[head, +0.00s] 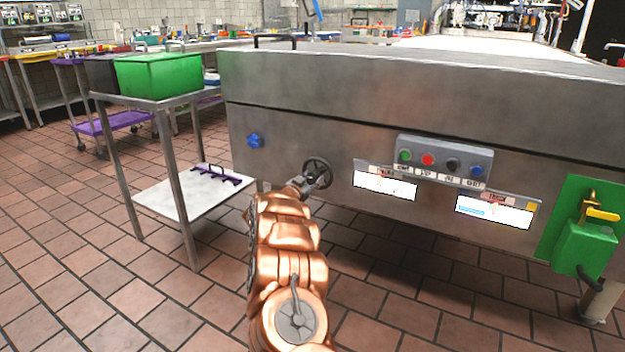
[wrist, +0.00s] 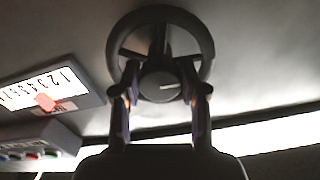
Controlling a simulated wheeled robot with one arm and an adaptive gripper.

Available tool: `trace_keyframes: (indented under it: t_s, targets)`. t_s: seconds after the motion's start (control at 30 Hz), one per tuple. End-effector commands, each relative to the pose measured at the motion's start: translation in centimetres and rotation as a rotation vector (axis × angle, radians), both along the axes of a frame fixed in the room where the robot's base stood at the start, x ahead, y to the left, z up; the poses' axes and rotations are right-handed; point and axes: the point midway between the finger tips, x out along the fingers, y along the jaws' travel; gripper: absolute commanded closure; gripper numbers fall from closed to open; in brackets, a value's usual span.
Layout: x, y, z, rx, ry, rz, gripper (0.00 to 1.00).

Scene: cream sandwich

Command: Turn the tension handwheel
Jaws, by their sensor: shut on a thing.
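The tension handwheel (head: 317,172) is a small dark spoked wheel on the front of the steel machine, left of the labelled plates. My copper arm reaches up to it, and my gripper (head: 306,183) is at its lower left. In the wrist view the handwheel (wrist: 160,22) fills the upper middle, with a round hub bearing a light mark. My gripper's two fingers (wrist: 161,100) stand either side of the hub, over the lower rim, and are closed on the wheel. The exact contact points are dark and hard to make out.
A button box (head: 443,160) sits right of the wheel, above two labelled plates (head: 386,184). A blue knob (head: 255,141) is to the left. A steel cart (head: 183,192) with a green bin (head: 159,76) stands left.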

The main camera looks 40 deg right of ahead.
Motion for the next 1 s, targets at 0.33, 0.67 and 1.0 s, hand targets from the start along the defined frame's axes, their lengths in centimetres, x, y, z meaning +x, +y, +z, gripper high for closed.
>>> trace_keyframes:
  t_s: [0.33,0.67,1.0]
  targets:
    - [0.11,0.09,0.14,0.063,-0.213,0.000,0.92]
    - [0.16,0.12,-0.05,0.144,-0.476,-0.001,0.92]
    - [0.21,0.08,0.05,0.199,-0.660,0.000,0.92]
